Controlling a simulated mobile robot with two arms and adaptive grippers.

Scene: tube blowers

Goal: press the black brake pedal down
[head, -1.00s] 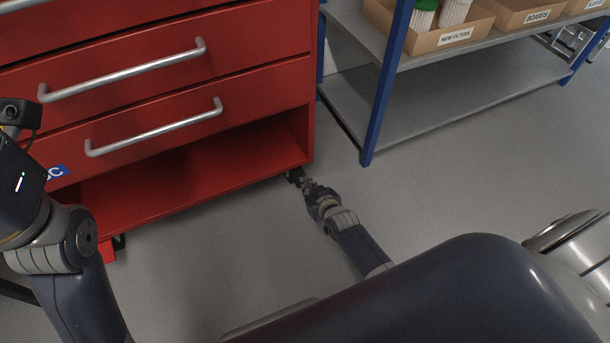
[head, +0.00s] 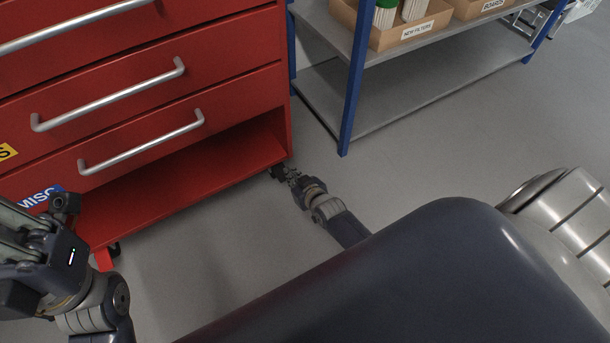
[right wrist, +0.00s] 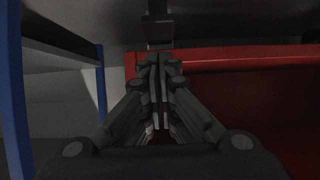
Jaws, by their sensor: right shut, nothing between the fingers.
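My right gripper (head: 284,174) is low by the front right foot of the red cabinet, close to the floor. In the right wrist view its fingers (right wrist: 160,75) are shut together with nothing between them. A dark block (right wrist: 158,32), which looks like the black brake pedal, is just beyond the fingertips there; I cannot tell whether they touch.
The red drawer cabinet (head: 235,85) has silver handles and an open bottom bay. A blue-posted grey shelf (head: 390,100) stands to the right, holding cardboard boxes (head: 425,30). Grey floor (head: 440,160) is clear between and in front of them.

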